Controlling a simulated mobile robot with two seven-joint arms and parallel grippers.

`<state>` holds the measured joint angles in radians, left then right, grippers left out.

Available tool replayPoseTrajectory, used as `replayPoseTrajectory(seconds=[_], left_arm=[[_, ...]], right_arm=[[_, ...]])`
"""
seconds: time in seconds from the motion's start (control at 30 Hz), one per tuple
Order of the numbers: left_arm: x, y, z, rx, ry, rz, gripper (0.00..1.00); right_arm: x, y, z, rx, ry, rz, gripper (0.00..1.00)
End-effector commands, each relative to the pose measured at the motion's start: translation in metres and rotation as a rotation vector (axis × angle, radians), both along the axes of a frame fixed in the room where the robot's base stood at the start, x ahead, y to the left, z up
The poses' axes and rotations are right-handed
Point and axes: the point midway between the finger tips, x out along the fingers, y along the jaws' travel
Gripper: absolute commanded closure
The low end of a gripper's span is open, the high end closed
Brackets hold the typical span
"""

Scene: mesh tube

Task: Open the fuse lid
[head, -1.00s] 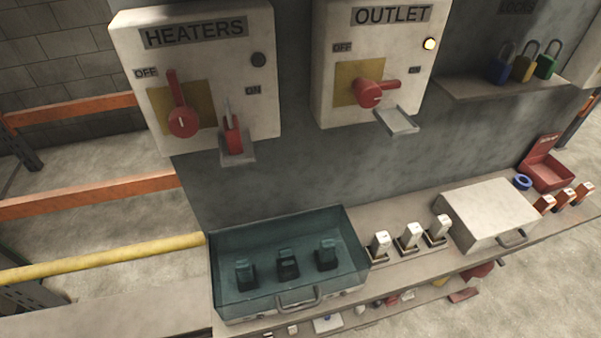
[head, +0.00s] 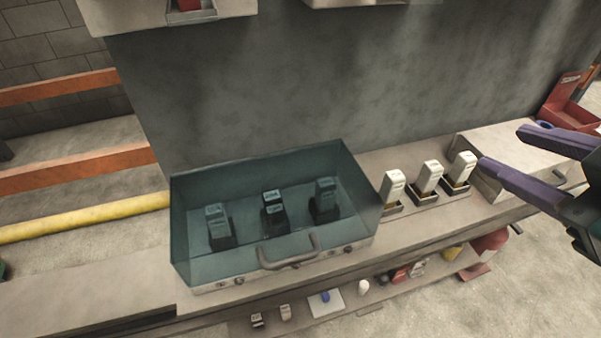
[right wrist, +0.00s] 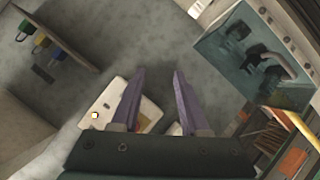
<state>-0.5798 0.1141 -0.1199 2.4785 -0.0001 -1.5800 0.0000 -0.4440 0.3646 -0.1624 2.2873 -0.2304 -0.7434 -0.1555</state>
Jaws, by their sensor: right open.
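The fuse lid (head: 205,270) is a clear teal box cover with a grey handle (head: 288,252) on its front. It is shut over several dark fuses (head: 272,212) on the bench. In the right wrist view the lid (right wrist: 222,62) shows at the upper right with its handle (right wrist: 284,64). My right gripper (head: 500,150) is at the right of the head view, open and empty, its purple fingers apart. It is well to the right of the lid and touches nothing that I can see; its fingers also show in the right wrist view (right wrist: 158,75). My left gripper is not in view.
Several white fuses (head: 427,178) stand in holders right of the lid. A closed pale box (head: 510,140) is partly behind my right gripper, with a red box (head: 570,108) beyond. A lower shelf (head: 385,298) holds small items. The bench left of the lid (head: 90,287) is clear.

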Motion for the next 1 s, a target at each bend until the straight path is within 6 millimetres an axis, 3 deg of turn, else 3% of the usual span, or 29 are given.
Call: replayPoseTrajectory(seconds=[0.03, 0.27, 0.43, 0.6, 0.8, 1.0], left_arm=[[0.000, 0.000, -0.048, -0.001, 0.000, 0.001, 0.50], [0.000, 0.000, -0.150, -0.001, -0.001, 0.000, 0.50], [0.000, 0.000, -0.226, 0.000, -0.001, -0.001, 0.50], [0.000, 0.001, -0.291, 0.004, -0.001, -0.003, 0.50], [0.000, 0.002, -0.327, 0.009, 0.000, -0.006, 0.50], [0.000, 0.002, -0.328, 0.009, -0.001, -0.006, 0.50]], right_arm=[[0.011, 0.003, -0.036, -0.052, -0.079, 0.058, 0.55], [0.034, 0.033, -0.083, -0.271, -0.436, 0.352, 0.55], [0.026, 0.065, -0.131, -0.426, -0.677, 0.604, 0.55], [0.002, 0.091, -0.185, -0.551, -0.873, 0.860, 0.55], [-0.024, 0.104, -0.224, -0.622, -0.998, 1.055, 0.55], [-0.028, 0.113, -0.225, -0.633, -1.031, 1.103, 0.55]])
